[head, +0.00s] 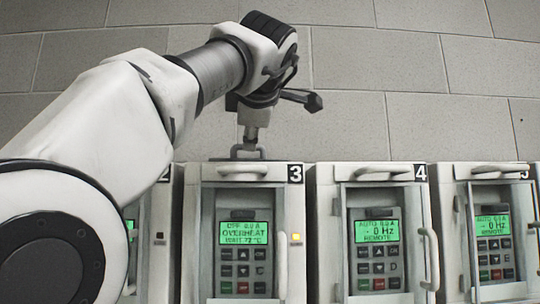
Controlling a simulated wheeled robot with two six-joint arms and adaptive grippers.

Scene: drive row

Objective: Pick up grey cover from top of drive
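The drive marked 3 (203,230) stands in the middle of the row; its green screen reads OVERHEAT and an amber light is lit. On its top, at the back, a thin grey cover with an upright loop handle (236,153) shows in part. My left gripper (250,137) points down right over this handle, its tip at or just above the loop. I cannot tell whether it touches the handle or whether its fingers are closed. A dark part sticks out to the right of its wrist. My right gripper is out of view.
Drive 4 (326,240) and drive 5 (463,250) stand to the right, with front handles sticking out. Drive 2 (160,255) is mostly hidden behind my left arm. The space above drives 4 and 5 is clear.

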